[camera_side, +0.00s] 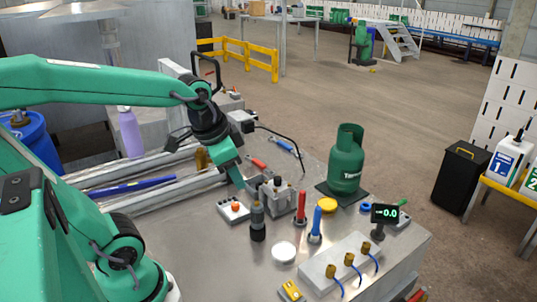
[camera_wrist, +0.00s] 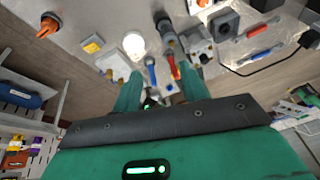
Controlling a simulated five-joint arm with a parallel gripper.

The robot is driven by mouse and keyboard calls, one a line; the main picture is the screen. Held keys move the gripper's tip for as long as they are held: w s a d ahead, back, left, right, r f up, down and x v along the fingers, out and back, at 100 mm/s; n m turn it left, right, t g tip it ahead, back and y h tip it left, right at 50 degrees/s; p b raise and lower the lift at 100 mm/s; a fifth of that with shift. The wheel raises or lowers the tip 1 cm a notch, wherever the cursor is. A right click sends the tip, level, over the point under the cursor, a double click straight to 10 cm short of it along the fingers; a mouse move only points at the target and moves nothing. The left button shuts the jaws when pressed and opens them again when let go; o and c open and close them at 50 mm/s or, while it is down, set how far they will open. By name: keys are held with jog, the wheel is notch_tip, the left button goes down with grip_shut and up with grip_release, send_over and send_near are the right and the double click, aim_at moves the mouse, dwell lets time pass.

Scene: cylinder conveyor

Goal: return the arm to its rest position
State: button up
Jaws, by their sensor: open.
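My green arm reaches in from the left in the side view, and my gripper (camera_side: 238,182) hangs pointing down over the steel table, just left of a clear tool holder (camera_side: 281,199). In the wrist view my gripper (camera_wrist: 160,94) shows two green fingers spread apart with nothing held between them. A green gas cylinder (camera_side: 346,165) stands upright on a black pad (camera_side: 341,196) to the right, well apart from my gripper.
Near my gripper stand a dark bottle-shaped tool (camera_side: 258,222), a red-handled tool (camera_side: 301,207), a blue-handled tool (camera_side: 316,225) and an orange-button box (camera_side: 234,210). Rails (camera_side: 160,189) run left.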

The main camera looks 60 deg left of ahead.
jog(key=s+d, duration=0.1)
jog(key=s+d+r+n+t, duration=0.1)
jog(key=s+d+n, duration=0.1)
jog(key=shift+s+d+r+h, duration=0.15)
jog(key=shift+s+r+h, duration=0.15)
jog(key=shift+s, duration=0.1)
